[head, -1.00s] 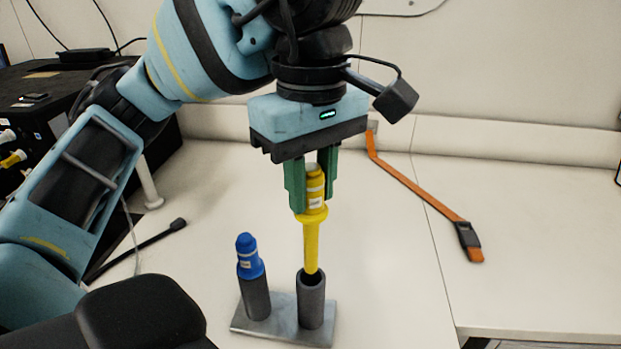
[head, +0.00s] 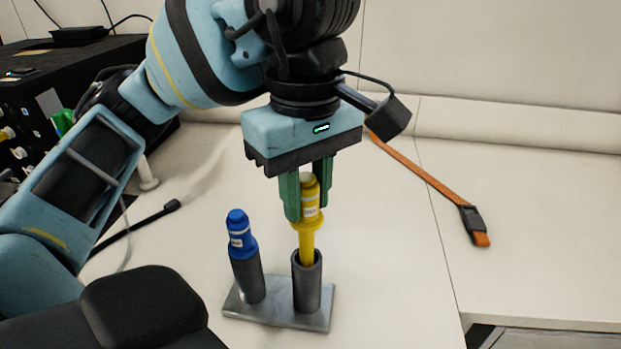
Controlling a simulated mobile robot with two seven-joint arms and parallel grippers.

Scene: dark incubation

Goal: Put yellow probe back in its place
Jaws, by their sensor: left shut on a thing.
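The yellow probe (head: 307,225) is upright in my left gripper (head: 307,210), whose green fingers are shut on its upper body. The probe's lower tip is inside the mouth of the right grey tube (head: 307,285) of the holder, and the tip itself is hidden. Its wide collar is still above the tube's rim. The blue probe (head: 239,233) sits in the left grey tube (head: 248,278). Both tubes stand on a flat metal base plate (head: 277,311) on the table. My right gripper is not in view.
An orange strap with a black buckle (head: 472,220) lies on the table at the right. A black rod (head: 140,228) lies at the left, and a black cabinet (head: 30,110) stands behind it. The white table (head: 385,260) is clear right of the holder.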

